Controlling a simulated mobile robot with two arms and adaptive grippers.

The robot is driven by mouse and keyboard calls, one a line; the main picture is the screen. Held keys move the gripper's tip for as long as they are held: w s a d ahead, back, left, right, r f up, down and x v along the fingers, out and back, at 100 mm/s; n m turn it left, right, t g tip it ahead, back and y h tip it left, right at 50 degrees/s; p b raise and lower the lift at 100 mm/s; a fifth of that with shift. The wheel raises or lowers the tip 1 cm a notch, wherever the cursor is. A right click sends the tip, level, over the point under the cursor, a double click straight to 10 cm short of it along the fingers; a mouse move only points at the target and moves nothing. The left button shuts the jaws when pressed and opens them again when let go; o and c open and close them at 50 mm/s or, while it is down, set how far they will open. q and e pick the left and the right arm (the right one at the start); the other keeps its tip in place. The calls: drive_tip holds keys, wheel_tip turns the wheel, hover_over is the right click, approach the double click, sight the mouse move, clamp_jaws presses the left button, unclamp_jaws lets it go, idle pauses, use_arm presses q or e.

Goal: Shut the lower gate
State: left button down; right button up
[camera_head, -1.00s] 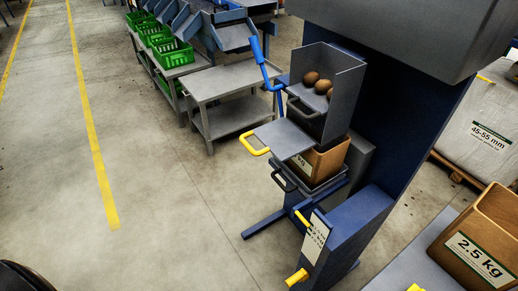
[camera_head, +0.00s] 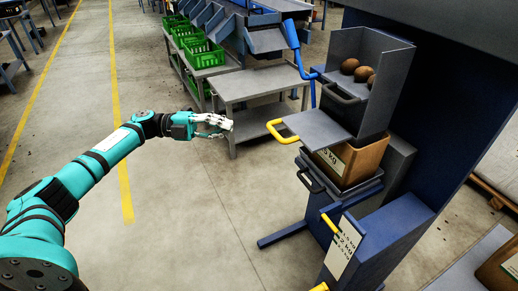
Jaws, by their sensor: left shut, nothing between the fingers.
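The lower gate (camera_head: 318,130) is a flat grey plate with a yellow loop handle (camera_head: 282,131) at its left end. It sticks out to the left from the grader, below the grey hopper (camera_head: 375,100) and above a brown box (camera_head: 352,160). My teal left arm reaches in from the left. My left gripper (camera_head: 222,127) is shut and empty, to the left of the yellow handle and apart from it in the picture. My right gripper is out of view.
Several potatoes (camera_head: 356,70) lie in the hopper. A black handle (camera_head: 340,93) is on the hopper's front. A grey side table (camera_head: 262,84) stands behind my gripper, with green crates (camera_head: 203,53) further back. A blue post and lever (camera_head: 298,50) rise beside the hopper. Floor at left is clear.

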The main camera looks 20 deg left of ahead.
use_arm(q)
drive_tip(key=s+a+r+m+g+y, duration=0.1)
drive_tip(key=s+r+m+g, duration=0.3)
drive_tip(key=s, duration=0.2)
drive_tip(key=w+p+x, duration=0.2)
drive_tip(key=x, duration=1)
drive_tip(key=shift+w+f+g+p, duration=0.2)
drive_tip(key=shift+w+g+p, duration=0.1)
drive_tip(key=shift+w+p, duration=0.1)
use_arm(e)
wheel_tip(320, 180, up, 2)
use_arm(q)
drive_tip(key=shift+d, duration=0.1)
